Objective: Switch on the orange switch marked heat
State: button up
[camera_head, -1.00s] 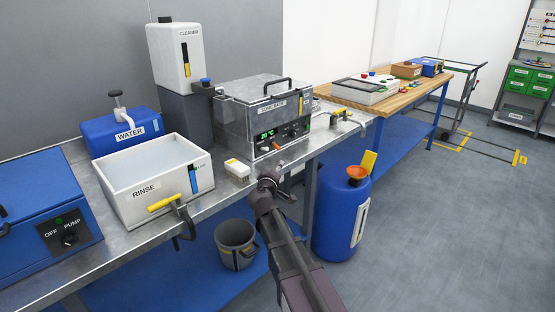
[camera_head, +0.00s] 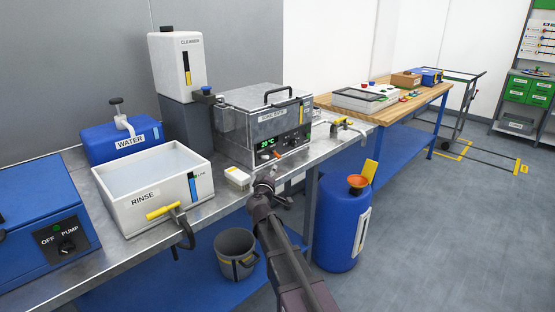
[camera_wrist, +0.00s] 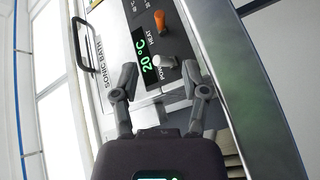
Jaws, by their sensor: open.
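The orange switch (camera_wrist: 159,18) marked HEAT is on the front panel of the sonic bath (camera_head: 262,125). In the wrist view it sits near the top, beyond my fingertips; in the head view it is a small orange spot (camera_head: 277,154). A pale knob (camera_wrist: 163,62) marked POWER is nearer to me, in line with the gap between my fingers. A green display (camera_wrist: 145,52) beside them reads 20 °C. My gripper (camera_wrist: 160,76) is open and empty, in front of the panel, apart from the orange switch. In the head view my gripper (camera_head: 267,180) is near the bench's front edge.
A small white box (camera_head: 238,177) and the rinse tub (camera_head: 130,200) with a yellow-handled valve are left of my gripper. A blue drum (camera_head: 340,225) with an orange funnel stands on the floor at right. A grey bucket (camera_head: 236,255) is below the bench (camera_head: 140,245).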

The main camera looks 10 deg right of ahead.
aim_at(278, 157)
jog(key=x, duration=1.2)
jog(key=shift+w, duration=0.15)
grip_shut()
